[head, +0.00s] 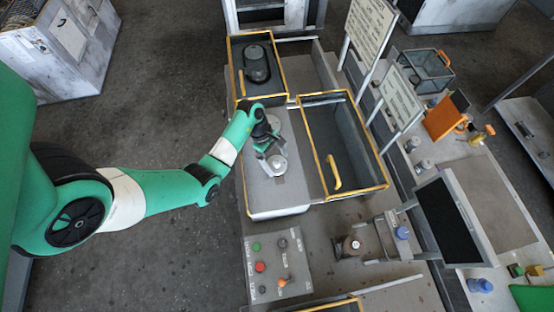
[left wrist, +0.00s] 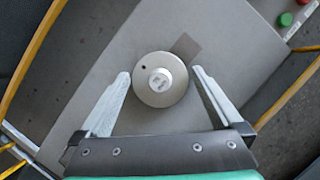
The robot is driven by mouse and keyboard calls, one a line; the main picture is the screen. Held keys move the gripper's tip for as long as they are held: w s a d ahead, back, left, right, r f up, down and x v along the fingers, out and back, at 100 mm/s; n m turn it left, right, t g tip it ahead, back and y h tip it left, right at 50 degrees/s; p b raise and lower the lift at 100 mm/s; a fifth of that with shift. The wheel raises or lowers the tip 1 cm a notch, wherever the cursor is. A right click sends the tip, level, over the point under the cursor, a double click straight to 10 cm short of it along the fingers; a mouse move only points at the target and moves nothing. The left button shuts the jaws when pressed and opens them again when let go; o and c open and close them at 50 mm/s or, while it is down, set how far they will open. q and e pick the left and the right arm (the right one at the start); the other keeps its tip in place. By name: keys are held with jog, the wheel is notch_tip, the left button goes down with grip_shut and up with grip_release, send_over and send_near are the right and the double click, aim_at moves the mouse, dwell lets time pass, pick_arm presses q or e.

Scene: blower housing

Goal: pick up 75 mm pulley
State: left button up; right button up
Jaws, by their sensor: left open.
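A round grey metal disc with a pale hub, which looks like the pulley (head: 277,165), lies flat on the light grey housing top. In the left wrist view the pulley (left wrist: 160,93) sits between the two fingers, with a gap on each side. My left gripper (head: 270,152) is open and empty, just over or beside the pulley; its exact height is hard to tell. My right gripper is not in view.
Another round disc (head: 273,124) lies partly behind my wrist. A dark open bin (head: 376,165) with an orange rim stands to the right, and another bin (head: 233,62) holds a black part above. A button panel (head: 272,288) lies below.

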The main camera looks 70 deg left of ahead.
pick_arm(q)
jog(key=shift+w+d+f, duration=0.1)
jog(key=shift+f, duration=0.3)
jog(key=c, duration=1.1)
jog(key=shift+r, duration=0.15)
